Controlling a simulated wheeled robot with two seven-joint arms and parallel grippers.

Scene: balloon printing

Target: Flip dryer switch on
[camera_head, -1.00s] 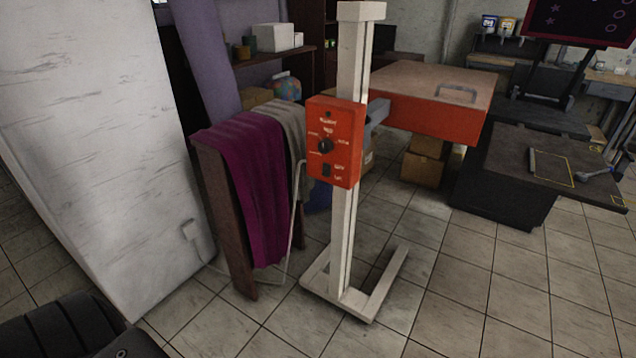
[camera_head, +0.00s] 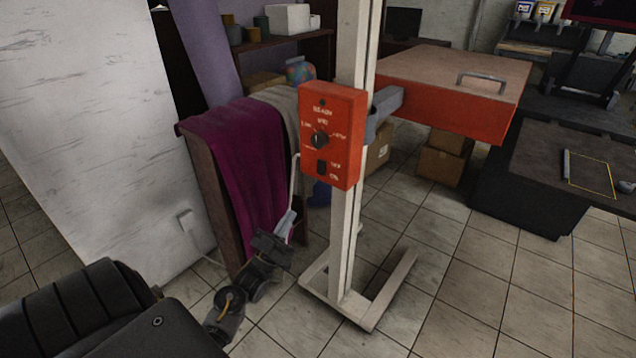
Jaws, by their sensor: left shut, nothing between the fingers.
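The dryer's orange-red control box (camera_head: 342,118) is fixed to the white post of the dryer stand. It has a black round knob (camera_head: 320,140) in the middle. A small black switch (camera_head: 321,168) sits below the knob, beside tiny lettering; its position is too small to tell. The dryer's flat orange-red head (camera_head: 440,112) extends to the right behind the post. My left gripper (camera_head: 287,222) is shut and empty, pointing up, below and left of the control box and apart from it. My right gripper is not in view.
A wooden rack (camera_head: 215,190) with purple (camera_head: 245,165) and grey cloths stands behind my left gripper. A white panel (camera_head: 80,140) fills the left side. The white stand base (camera_head: 365,310) lies on the tiled floor. A dark table (camera_head: 560,150) is at the right.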

